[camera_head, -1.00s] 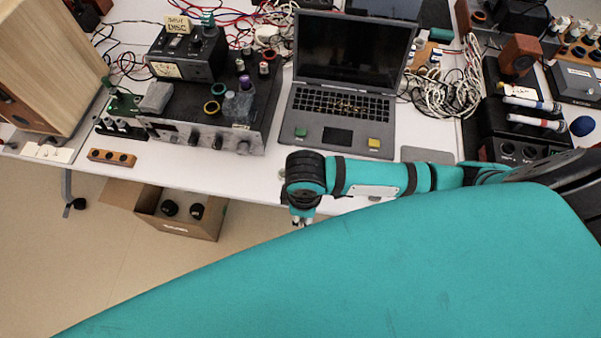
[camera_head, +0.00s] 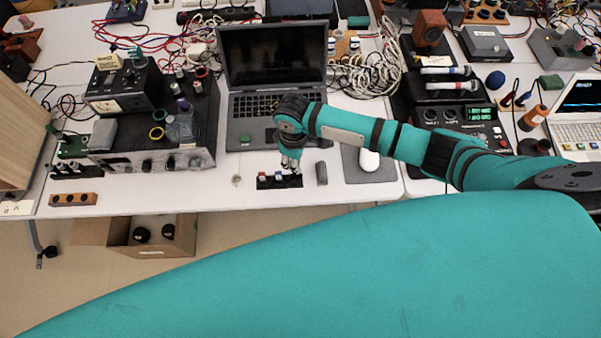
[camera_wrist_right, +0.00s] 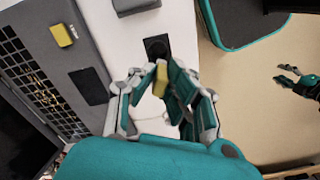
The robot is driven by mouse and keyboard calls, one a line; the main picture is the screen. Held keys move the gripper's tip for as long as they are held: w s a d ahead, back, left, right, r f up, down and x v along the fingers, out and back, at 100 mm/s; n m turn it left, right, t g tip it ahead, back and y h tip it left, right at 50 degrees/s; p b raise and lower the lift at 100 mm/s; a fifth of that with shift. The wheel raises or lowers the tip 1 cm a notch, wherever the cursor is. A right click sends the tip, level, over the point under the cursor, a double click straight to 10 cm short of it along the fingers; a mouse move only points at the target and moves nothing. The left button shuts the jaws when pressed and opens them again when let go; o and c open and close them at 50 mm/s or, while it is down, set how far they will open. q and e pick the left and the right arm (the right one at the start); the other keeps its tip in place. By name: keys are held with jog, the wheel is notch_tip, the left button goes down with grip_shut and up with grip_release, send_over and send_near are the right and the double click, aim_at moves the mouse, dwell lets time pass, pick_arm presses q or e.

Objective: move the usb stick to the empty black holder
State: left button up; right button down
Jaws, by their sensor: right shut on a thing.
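A black holder (camera_head: 279,183) lies near the front edge of the table, with small coloured pieces standing in its left part. Its right end also shows in the right wrist view (camera_wrist_right: 156,45). My right gripper (camera_head: 290,168) is over the holder's right part. In the right wrist view, my right gripper (camera_wrist_right: 164,72) is shut on a small yellow thing, seemingly the usb stick (camera_wrist_right: 161,80). I cannot tell whether the stick touches the holder, and the gripper hides most of the holder there. My left gripper (camera_wrist_right: 296,82) is open and empty over the floor.
A grey block (camera_head: 321,173) lies close right of the holder. The laptop (camera_head: 245,105) is behind it, and a white mouse (camera_head: 369,161) on a mat is to the right. A wooden holder (camera_head: 73,199) is far left. The table left of the black holder is mostly clear.

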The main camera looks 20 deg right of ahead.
jog(key=shift+w+d, duration=0.15)
jog(key=shift+w+f+b, duration=0.1)
jog(key=shift+f+b, duration=0.55)
notch_tip(320, 180, down, 2)
jog(key=shift+f+b, duration=0.1)
jog(key=shift+b, duration=1.05)
jog(key=shift+f, duration=0.5)
jog(key=shift+f+p, duration=0.15)
jog(key=shift+p, duration=0.35)
jog(key=shift+f+b, duration=0.75)
jog(key=shift+f, duration=0.5)
jog(key=c, duration=0.9)
grip_release()
